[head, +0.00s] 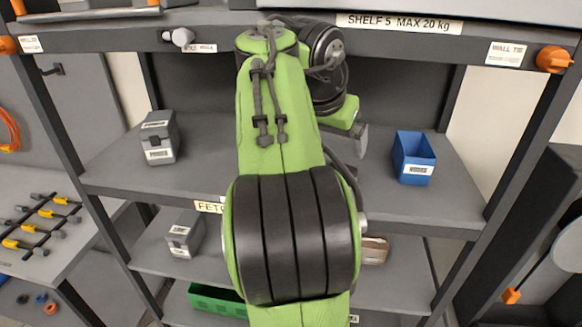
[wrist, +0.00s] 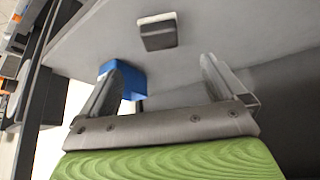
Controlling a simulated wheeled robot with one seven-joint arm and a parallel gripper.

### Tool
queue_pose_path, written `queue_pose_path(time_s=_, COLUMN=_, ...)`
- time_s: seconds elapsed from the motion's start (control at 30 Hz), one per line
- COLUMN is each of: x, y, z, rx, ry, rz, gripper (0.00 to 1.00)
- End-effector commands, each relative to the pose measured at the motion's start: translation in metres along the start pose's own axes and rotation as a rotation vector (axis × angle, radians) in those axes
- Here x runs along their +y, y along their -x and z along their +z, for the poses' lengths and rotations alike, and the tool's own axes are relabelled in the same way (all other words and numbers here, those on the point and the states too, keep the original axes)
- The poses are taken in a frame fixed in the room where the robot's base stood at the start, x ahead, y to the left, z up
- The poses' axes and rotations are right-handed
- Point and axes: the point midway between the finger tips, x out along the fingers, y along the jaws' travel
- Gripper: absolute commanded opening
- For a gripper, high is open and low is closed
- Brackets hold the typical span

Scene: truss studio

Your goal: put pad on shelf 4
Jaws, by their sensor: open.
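A small dark block with a pale face (wrist: 158,32) lies on the grey shelf surface (wrist: 215,25) in the wrist view. It looks like the pad, but I cannot read any label on it. My gripper (wrist: 160,64) is open, with nothing between its fingers. The block is beyond the fingertips and apart from them. In the head view my arm reaches over the shelf board (head: 205,160) under the SHELF 5 label (head: 399,23). My arm hides the middle of that board, and the block does not show there.
A blue bin (head: 414,158) stands right of my arm; in the wrist view it (wrist: 130,82) is partly behind the left finger. A grey box (head: 160,137) stands left. Another grey box (head: 185,233), a brownish box (head: 374,250) and a green bin (head: 217,300) are lower. Rack posts flank my arm.

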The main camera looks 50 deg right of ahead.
Motion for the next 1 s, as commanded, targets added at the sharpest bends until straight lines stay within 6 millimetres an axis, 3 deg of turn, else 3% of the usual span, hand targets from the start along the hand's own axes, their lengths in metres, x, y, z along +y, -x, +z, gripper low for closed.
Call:
queue_pose_path(time_s=0.17, x=-0.001, y=-0.003, z=0.004, rx=-0.006, ry=0.014, rz=-0.009, gripper=0.98)
queue_pose_path(time_s=0.27, x=-0.009, y=-0.006, z=0.022, rx=-0.038, ry=0.112, rz=-0.068, gripper=0.98)
queue_pose_path(time_s=0.3, x=-0.016, y=-0.007, z=0.037, rx=-0.057, ry=0.189, rz=-0.114, gripper=0.98)
queue_pose_path(time_s=0.37, x=-0.03, y=-0.006, z=0.071, rx=-0.081, ry=0.344, rz=-0.207, gripper=0.98)
queue_pose_path(time_s=0.47, x=-0.049, y=0.006, z=0.146, rx=-0.088, ry=0.634, rz=-0.381, gripper=0.98)
queue_pose_path(time_s=0.5, x=-0.052, y=0.013, z=0.181, rx=-0.082, ry=0.755, rz=-0.451, gripper=0.98)
queue_pose_path(time_s=0.6, x=-0.045, y=0.025, z=0.268, rx=-0.053, ry=1.029, rz=-0.6, gripper=0.98)
queue_pose_path(time_s=0.7, x=-0.026, y=0.027, z=0.33, rx=-0.027, ry=1.215, rz=-0.688, gripper=0.98)
queue_pose_path(time_s=0.8, x=-0.015, y=0.025, z=0.358, rx=-0.018, ry=1.297, rz=-0.721, gripper=0.98)
queue_pose_path(time_s=1.0, x=-0.014, y=0.024, z=0.362, rx=-0.02, ry=1.309, rz=-0.724, gripper=0.98)
